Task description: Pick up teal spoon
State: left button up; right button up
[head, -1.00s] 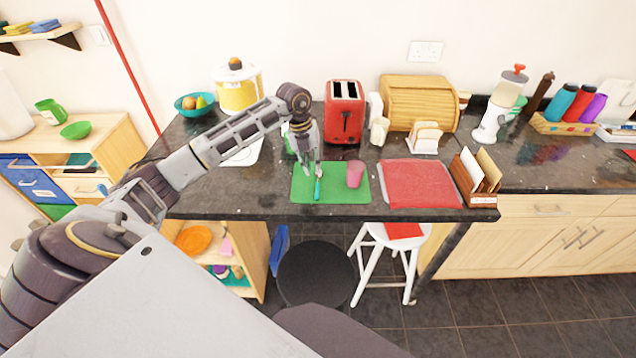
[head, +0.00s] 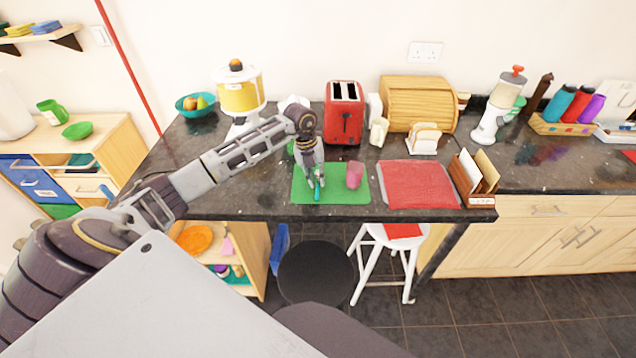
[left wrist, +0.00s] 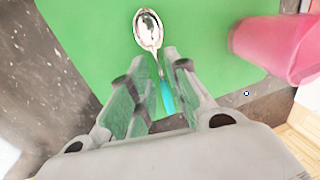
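The teal spoon lies on the green mat (head: 340,194), with its silver bowl pointing up in the left wrist view (left wrist: 149,32). Its teal handle (left wrist: 167,97) shows between the fingers of my left gripper (left wrist: 158,62). In the head view my left gripper (head: 316,182) points down over the left half of the mat and covers much of the spoon (head: 317,192). The fingers are apart, one on each side of the spoon; contact with it cannot be made out. My right gripper is not in view.
A pink cup (head: 355,175) stands on the mat just right of the gripper. A red mat (head: 418,184) lies farther right. A black stool (head: 316,272) is in front of the counter.

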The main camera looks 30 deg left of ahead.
pick_arm(q)
jog(key=shift+f, duration=0.45)
grip_shut()
dwell(0.3)
notch_tip(320, 180, up, 10)
jog(key=b, duration=0.1)
dwell(0.6)
jog(key=shift+s+d+f, duration=0.1)
dwell(0.5)
